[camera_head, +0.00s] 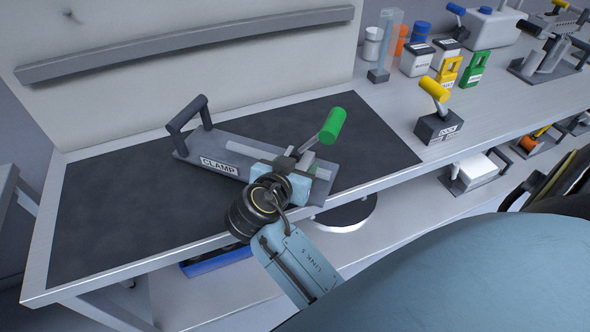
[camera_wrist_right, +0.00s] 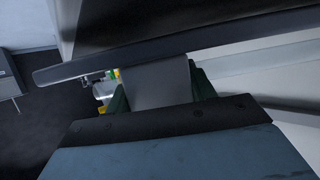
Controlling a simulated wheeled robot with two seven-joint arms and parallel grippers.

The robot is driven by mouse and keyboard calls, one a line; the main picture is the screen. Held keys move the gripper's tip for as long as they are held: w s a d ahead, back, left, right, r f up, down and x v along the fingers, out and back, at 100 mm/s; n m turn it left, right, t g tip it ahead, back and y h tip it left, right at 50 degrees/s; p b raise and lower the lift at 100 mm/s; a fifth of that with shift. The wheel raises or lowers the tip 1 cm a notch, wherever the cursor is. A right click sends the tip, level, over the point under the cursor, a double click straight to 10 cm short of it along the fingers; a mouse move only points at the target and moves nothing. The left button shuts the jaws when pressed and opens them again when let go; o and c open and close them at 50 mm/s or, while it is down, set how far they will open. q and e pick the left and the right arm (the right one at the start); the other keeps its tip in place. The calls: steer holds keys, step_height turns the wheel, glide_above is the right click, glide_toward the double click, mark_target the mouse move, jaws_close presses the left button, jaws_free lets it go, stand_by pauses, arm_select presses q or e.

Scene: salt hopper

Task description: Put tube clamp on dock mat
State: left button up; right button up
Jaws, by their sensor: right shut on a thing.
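The tube clamp (camera_head: 236,152) is a grey plate with a CLAMP label, a dark bar handle at its left end and a green-gripped lever (camera_head: 333,126) at its right end. It is over the dark dock mat (camera_head: 110,215), its right end near the mat's front edge; I cannot tell whether it rests fully on it. My right gripper (camera_head: 292,178) is shut on the clamp's right end, with the wrist hiding part of it. In the right wrist view a grey piece (camera_wrist_right: 160,86) sits between the fingers. My left gripper is not in view.
A small dark block with a yellow-handled lever (camera_head: 437,125) stands on the bench right of the mat. Several bottles, yellow and green tags and a white jug (camera_head: 492,28) stand farther back. A grey rail (camera_head: 185,45) runs along the back panel. The mat's left part is clear.

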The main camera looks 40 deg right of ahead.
steer(key=shift+f, duration=0.75)
steer(key=shift+f, duration=0.15)
steer(key=o, duration=1.4)
steer(key=v, duration=0.7)
steer(key=shift+a+r, duration=0.2)
steer(key=shift+a, duration=0.05)
